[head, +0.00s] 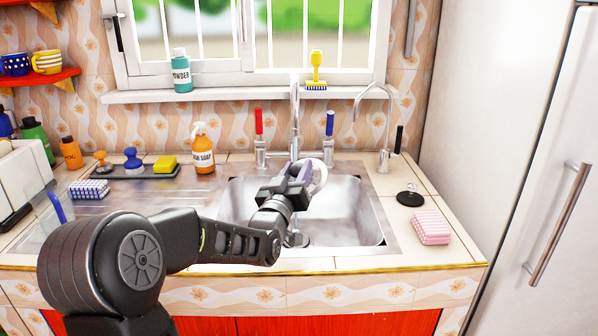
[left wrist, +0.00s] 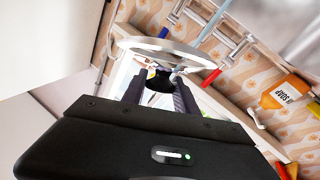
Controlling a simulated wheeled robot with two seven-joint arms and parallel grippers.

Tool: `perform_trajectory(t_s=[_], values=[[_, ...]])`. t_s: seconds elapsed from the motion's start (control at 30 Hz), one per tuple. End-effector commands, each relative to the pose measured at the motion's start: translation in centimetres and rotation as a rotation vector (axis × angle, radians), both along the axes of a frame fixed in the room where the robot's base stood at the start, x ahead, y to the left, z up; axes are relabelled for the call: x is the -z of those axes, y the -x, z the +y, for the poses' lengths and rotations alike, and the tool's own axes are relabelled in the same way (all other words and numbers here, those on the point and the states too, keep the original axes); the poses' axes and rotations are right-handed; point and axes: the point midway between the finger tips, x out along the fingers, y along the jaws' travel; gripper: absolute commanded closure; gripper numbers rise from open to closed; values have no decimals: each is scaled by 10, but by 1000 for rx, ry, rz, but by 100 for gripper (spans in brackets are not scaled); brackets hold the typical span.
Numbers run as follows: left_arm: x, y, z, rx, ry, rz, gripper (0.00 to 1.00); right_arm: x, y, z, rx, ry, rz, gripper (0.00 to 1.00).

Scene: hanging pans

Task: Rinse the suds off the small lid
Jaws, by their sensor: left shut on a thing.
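My left gripper (head: 290,186) is over the sink (head: 350,213), just in front of the tap (head: 295,125). It is shut on the black knob of the small lid (head: 319,178). The lid is tilted up on its edge, partly hidden behind the gripper. In the left wrist view the lid (left wrist: 128,43) shows as a clear disc with a metal rim, beyond the fingers of the gripper (left wrist: 160,90). The tap has a red handle (head: 259,122) and a blue handle (head: 330,123). My right gripper is not in view.
A thin second tap (head: 388,125) stands at the right. A black stopper-like disc (head: 410,198) and a pink checked cloth (head: 432,227) lie right of the sink. An orange soap bottle (head: 203,150) and a yellow sponge (head: 165,164) stand at the left.

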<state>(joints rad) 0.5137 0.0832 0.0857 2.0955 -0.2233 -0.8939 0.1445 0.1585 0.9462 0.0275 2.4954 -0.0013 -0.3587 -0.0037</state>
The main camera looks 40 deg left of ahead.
Motion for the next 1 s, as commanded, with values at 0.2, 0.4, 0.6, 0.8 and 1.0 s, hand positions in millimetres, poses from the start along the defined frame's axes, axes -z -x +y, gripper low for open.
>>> perform_trajectory(t_s=[0.2,0.4,0.6,0.8,1.0], values=[[3,-17,17,0,1,-1,100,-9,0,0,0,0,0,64],[11,-32,31,0,-2,-3,100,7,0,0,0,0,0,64],[13,-43,41,0,-1,-3,100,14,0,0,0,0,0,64],[12,-47,45,0,-1,-2,100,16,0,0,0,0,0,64],[12,-47,45,0,-1,-2,100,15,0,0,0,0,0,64]])
